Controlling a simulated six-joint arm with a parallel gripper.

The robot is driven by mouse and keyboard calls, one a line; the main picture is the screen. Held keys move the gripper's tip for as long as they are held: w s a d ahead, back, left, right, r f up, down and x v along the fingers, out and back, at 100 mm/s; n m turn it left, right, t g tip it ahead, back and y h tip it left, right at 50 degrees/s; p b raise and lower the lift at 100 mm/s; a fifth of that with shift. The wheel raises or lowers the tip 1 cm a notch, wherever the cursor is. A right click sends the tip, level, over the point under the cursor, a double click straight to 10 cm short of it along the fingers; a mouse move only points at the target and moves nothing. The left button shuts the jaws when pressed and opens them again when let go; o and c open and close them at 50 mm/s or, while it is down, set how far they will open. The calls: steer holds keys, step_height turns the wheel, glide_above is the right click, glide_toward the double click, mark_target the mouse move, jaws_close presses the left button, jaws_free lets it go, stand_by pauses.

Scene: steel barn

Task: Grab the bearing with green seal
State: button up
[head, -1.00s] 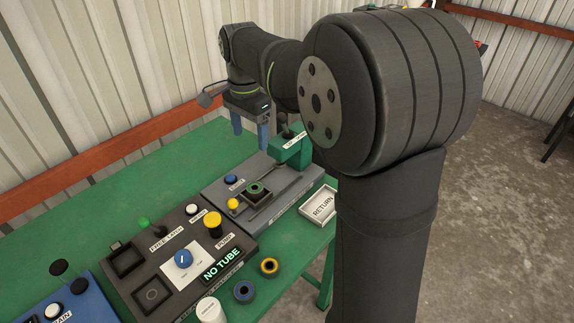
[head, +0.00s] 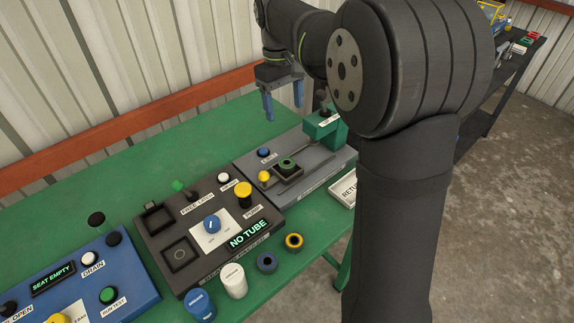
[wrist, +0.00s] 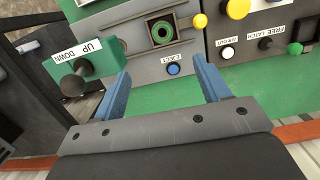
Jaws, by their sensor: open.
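The bearing with green seal (head: 287,163) sits in a square seat on the grey press station, at the end of a dark rail. In the wrist view the bearing (wrist: 162,30) shows as a dark ring with a green band, near the top middle. My gripper (head: 283,103) is open and empty, above and behind the station. In the wrist view the two blue fingers of the gripper (wrist: 160,75) are spread apart, with the bearing beyond their tips. Nothing is between the fingers.
A green block with an UP/DOWN lever (wrist: 85,68) stands beside the seat. A blue EJECT button (wrist: 173,69) and a yellow knob (head: 264,176) are close by. A blue-sealed bearing (head: 267,262) and a yellow-sealed one (head: 293,241) lie at the table's front. The back of the green table (head: 130,165) is clear.

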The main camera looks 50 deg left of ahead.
glide_above(287, 162)
step_height(287, 162, down, 11)
steer(key=shift+f, duration=3.25)
steer(key=shift+c, duration=0.4)
steer(key=c, duration=1)
